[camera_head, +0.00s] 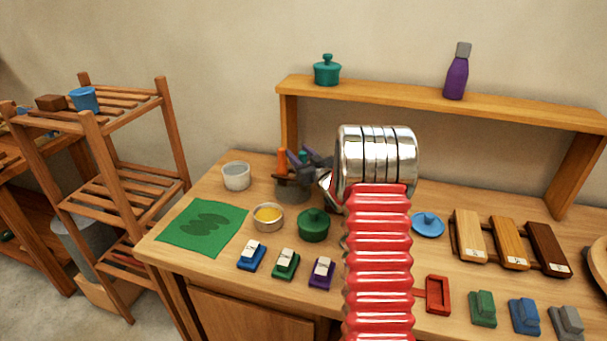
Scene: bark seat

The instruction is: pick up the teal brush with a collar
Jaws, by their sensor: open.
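A grey pot (291,192) stands at the back of the table and holds several upright tools. A small teal piece (303,156) shows among them; it may be the teal brush, but I cannot make out a collar. An orange handle (282,162) stands to its left. My gripper (312,162), dark and partly hidden behind my metal wrist, is open at the pot's upper right, close to the tools. I cannot tell whether it touches any of them.
A raised shelf (400,97) spans behind, with a purple bottle (457,72). A green cloth (203,226) lies left.

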